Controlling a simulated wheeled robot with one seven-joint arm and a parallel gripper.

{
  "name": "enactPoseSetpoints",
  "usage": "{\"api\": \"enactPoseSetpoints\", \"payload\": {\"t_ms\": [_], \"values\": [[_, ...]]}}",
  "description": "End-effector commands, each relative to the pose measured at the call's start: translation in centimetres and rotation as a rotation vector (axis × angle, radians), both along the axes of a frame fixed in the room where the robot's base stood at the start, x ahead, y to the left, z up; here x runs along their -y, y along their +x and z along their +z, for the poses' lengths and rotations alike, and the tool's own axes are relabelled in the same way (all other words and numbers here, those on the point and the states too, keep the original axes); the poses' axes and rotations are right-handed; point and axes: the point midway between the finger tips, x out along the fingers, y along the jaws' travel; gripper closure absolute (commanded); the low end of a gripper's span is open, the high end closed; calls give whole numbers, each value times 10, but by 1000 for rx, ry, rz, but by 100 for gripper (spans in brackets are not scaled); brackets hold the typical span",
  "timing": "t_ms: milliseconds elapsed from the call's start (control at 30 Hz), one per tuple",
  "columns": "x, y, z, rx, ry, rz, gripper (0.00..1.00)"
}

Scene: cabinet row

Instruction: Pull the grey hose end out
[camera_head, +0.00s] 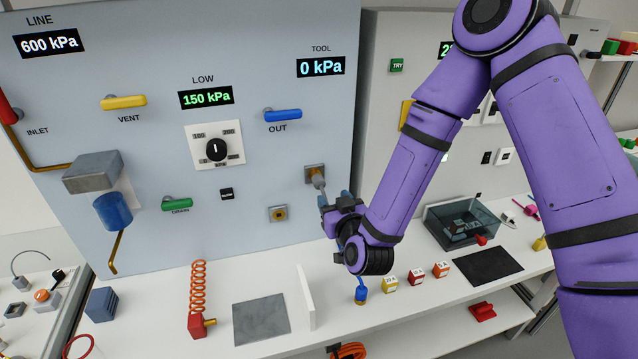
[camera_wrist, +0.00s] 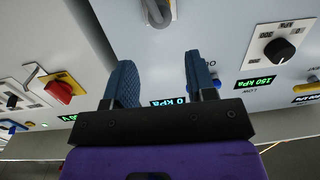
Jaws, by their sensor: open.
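The grey hose end (camera_head: 319,182) sits in a square brass-coloured socket (camera_head: 311,172) on the panel, below and right of the blue OUT handle (camera_head: 283,115). In the wrist view a grey end piece (camera_wrist: 160,12) shows at the top edge, partly cut off, beyond the fingertips. My gripper (camera_head: 335,199) is just below and right of the hose end in the head view, close to the panel. Its two blue fingers (camera_wrist: 160,62) stand apart with nothing between them in the wrist view. Contact with the hose cannot be told.
A second brass socket (camera_head: 278,214) is empty to the lower left. A black dial (camera_head: 216,149) and yellow VENT handle (camera_head: 124,102) are further left. The bench below holds a grey mat (camera_head: 261,318), a white upright divider (camera_head: 306,297), a blue fitting (camera_head: 361,291) and small coloured blocks (camera_head: 416,278).

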Motion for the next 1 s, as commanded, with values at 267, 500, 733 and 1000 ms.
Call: {"api": "enactPoseSetpoints", "payload": {"t_ms": [267, 500, 733, 1000], "values": [[-4, -10, -18, 45, 32, -46, 49], [-8, 6, -17, 51, 34, -50, 49], [-16, 34, -17, 49, 35, -50, 49], [-26, 65, -18, 49, 33, -47, 49]]}}
